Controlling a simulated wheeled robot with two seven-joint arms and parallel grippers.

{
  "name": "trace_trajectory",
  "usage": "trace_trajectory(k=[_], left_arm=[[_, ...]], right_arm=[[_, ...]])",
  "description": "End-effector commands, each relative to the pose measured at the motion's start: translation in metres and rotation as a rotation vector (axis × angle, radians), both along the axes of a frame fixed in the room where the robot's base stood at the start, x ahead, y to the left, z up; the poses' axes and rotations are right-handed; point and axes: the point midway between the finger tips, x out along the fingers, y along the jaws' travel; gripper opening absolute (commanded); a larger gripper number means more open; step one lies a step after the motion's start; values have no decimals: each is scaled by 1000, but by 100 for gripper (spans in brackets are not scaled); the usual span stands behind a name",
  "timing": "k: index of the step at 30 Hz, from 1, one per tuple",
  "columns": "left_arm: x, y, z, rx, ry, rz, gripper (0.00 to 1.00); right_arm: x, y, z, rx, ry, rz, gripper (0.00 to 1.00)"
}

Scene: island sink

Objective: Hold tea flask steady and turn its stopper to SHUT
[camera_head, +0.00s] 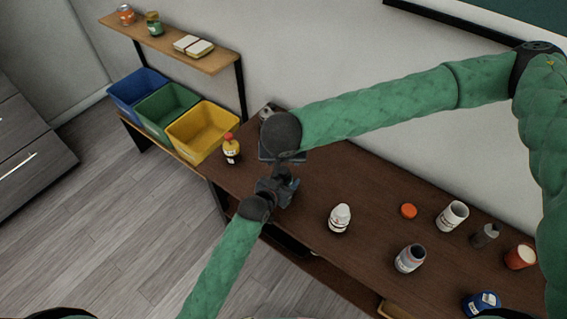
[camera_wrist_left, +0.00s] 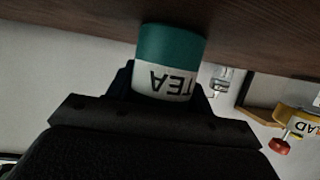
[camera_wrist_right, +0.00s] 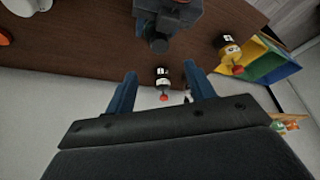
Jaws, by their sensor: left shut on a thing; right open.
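The tea flask (camera_wrist_left: 170,62) shows in the left wrist view as a green body with a white band marked TEA, upside down in that picture. My left gripper (camera_wrist_left: 170,88) is shut around its white band, and the green end is at the wooden tabletop. In the head view my left gripper (camera_head: 284,187) hides most of the flask. My right gripper (camera_wrist_right: 157,88) is open, with nothing between its fingers; in the head view its arm reaches to just above and behind the left gripper. The stopper and its marking cannot be made out clearly.
A yellow bottle with red cap (camera_head: 231,150) stands left of the grippers. Blue, green and yellow bins (camera_head: 205,137) are beyond it. A white bottle (camera_head: 339,219), an orange lid (camera_head: 408,211), and several jars and bottles stand on the right part of the table.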

Motion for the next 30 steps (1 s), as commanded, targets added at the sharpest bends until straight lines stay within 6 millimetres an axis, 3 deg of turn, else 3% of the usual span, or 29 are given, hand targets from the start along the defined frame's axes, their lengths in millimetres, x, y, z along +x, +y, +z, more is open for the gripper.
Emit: trace_trajectory(k=[6,15,25,30], left_arm=[[0,0,0,0,0,0,26],[0,0,0,0,0,0,26],[0,0,0,0,0,0,26],[0,0,0,0,0,0,26]], right_arm=[[-6,0,15,0,0,0,54],[-7,0,17,0,0,0,54],[-22,2,-2,16,47,-9,54],[-3,12,-2,77,100,-97,54]])
